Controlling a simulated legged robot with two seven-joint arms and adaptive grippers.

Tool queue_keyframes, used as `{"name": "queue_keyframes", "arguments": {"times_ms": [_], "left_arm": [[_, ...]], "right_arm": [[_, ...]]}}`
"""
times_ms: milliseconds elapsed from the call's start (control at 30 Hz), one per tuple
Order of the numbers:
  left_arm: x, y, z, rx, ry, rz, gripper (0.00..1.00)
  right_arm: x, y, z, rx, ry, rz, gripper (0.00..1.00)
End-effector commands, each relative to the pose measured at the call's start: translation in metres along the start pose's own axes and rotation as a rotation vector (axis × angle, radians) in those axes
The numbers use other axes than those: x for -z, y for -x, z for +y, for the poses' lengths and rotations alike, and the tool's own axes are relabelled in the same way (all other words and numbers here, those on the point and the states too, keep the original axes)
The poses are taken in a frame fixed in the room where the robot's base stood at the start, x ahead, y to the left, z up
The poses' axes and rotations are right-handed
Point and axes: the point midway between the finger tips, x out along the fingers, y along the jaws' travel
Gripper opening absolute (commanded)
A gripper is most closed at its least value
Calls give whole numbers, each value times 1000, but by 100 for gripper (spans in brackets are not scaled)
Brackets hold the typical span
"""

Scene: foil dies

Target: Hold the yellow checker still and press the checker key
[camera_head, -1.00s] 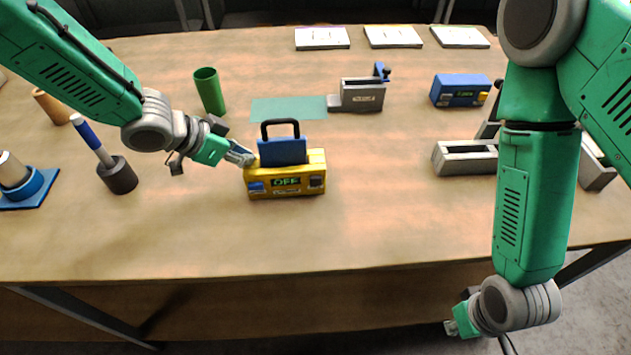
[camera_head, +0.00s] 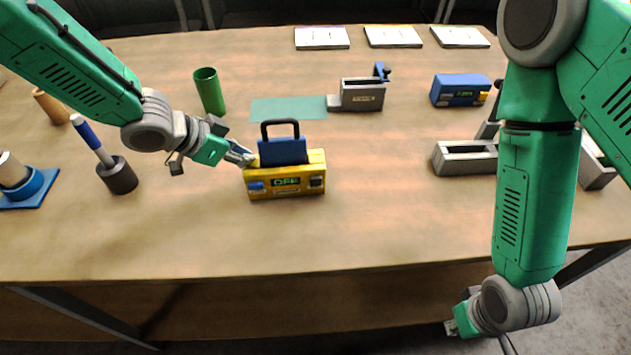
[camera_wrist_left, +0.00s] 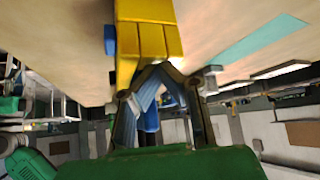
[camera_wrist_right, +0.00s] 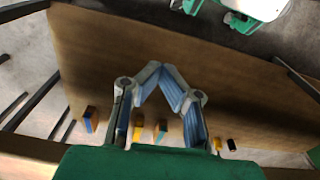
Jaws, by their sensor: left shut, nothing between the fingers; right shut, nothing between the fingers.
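The yellow checker (camera_head: 285,175) stands near the middle of the table, with a small green-lit display, a blue key (camera_head: 256,187) at its front left and a dark key (camera_head: 316,182) at its front right. A blue block with a black handle (camera_head: 282,150) sits in its top. My left gripper (camera_head: 248,159) is shut and empty, its tips at the checker's left end, touching or very close. The left wrist view shows the yellow checker (camera_wrist_left: 146,45) right at the fingertips. My right gripper (camera_head: 452,328) is shut and empty, low at the table's front edge, away from the checker.
A blue checker-like box (camera_head: 459,90) stands at the back right. A grey holder (camera_head: 362,95), a green mat (camera_head: 288,109) and a green cup (camera_head: 209,91) are behind the checker. A blue-handled tool in a dark stand (camera_head: 118,176) is at left. The table in front is clear.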

Motion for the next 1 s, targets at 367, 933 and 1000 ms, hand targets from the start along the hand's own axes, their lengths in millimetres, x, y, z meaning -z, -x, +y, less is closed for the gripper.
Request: {"name": "queue_keyframes", "arguments": {"times_ms": [367,933,1000], "left_arm": [[-4,-1,2,-3,2,-8,0],[-4,-1,2,-3,2,-8,0],[-4,-1,2,-3,2,-8,0]], "right_arm": [[2,-1,-9,25,32,25,0],[111,62,-212,518,471,712,0],[130,74,-222,515,445,790,0]]}}
